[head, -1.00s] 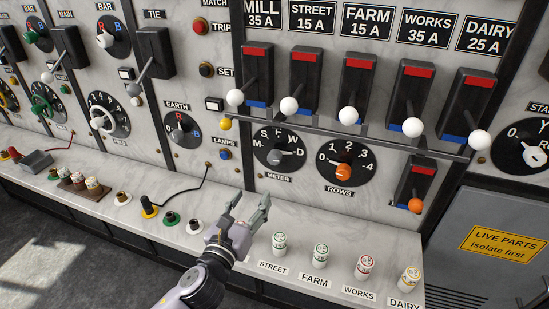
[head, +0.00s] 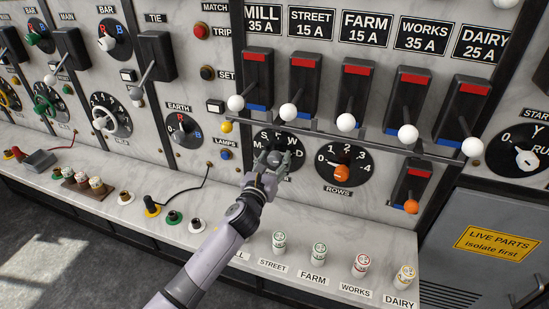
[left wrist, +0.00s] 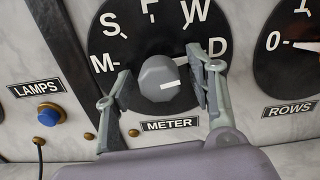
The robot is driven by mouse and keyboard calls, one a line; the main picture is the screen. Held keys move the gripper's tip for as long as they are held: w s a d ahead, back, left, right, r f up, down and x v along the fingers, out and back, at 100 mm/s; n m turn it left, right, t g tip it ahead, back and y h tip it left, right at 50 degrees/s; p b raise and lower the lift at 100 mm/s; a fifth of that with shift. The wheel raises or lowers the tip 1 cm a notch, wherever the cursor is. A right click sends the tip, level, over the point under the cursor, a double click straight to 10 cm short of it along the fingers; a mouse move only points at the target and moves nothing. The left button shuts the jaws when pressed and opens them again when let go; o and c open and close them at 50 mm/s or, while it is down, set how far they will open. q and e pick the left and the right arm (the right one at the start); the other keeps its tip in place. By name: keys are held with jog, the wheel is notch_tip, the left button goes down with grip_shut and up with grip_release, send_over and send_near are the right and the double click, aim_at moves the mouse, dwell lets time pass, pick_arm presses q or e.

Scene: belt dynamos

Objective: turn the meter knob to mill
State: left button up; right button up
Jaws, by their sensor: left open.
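The meter dial is a black disc (left wrist: 140,30) lettered M, S, F, W and D. Its grey knob (left wrist: 160,80) has a white pointer mark facing right, toward D. My left gripper (left wrist: 158,88) is open, with one finger on each side of the knob. A small gap shows at the left finger; whether the right finger touches the knob I cannot tell. In the head view my left gripper (head: 272,160) is in front of the meter dial and hides much of it. My right gripper is not in view.
The rows dial (head: 343,165) with an orange knob is just right of the meter dial. A rail (head: 320,131) and white-balled levers sit above. The blue lamps button (left wrist: 50,115) is to the left. Coloured plugs stand on the ledge below.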

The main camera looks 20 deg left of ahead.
pick_arm(q)
jog(key=shift+w, duration=0.2)
jog(key=shift+c, duration=0.5)
jog(key=c, duration=1.1)
